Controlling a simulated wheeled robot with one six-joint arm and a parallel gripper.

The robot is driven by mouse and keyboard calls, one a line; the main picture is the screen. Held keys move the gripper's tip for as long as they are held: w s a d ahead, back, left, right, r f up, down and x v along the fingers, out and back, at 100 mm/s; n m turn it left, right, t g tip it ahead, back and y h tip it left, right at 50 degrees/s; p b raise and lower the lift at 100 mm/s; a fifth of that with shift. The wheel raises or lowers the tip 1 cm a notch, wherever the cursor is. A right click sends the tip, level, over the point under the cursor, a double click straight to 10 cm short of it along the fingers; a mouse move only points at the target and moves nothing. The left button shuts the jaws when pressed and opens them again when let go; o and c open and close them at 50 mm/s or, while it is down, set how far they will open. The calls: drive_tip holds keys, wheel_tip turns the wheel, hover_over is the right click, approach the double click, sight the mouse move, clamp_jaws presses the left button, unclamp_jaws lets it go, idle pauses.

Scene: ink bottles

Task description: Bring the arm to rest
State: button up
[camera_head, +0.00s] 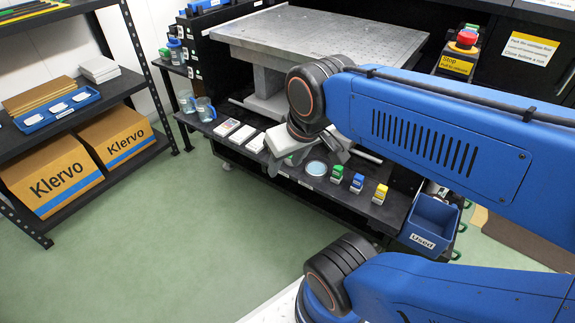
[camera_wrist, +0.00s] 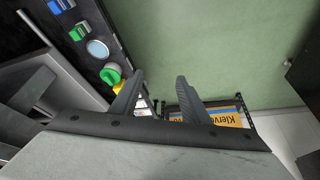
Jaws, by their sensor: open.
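My gripper (camera_head: 335,152) hangs at the end of my blue arm, over the front shelf of the black workstation. In the wrist view its two fingers (camera_wrist: 158,84) are spread apart with nothing between them. Ink bottles stand on the shelf to the right of the gripper: one with a green cap (camera_head: 337,174), one blue (camera_head: 357,183) and one yellow (camera_head: 380,194). The green one (camera_wrist: 78,32) and the blue one (camera_wrist: 58,6) also show in the wrist view. A larger green-capped thing (camera_wrist: 111,73) lies beside the left finger, partly hidden.
A round dish (camera_head: 316,168) sits on the shelf. A blue bin (camera_head: 432,217) marked Used hangs at its right end. A grey metal plate (camera_head: 320,35) stands behind. A black rack with Klervo boxes (camera_head: 52,177) is at left. The green floor (camera_head: 190,240) in front is clear.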

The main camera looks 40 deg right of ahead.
drive_tip(key=shift+s+a+f, duration=0.1)
drive_tip(key=shift+s+f, duration=0.05)
drive_tip(key=shift+s, duration=0.35)
drive_tip(key=shift+c, duration=0.4)
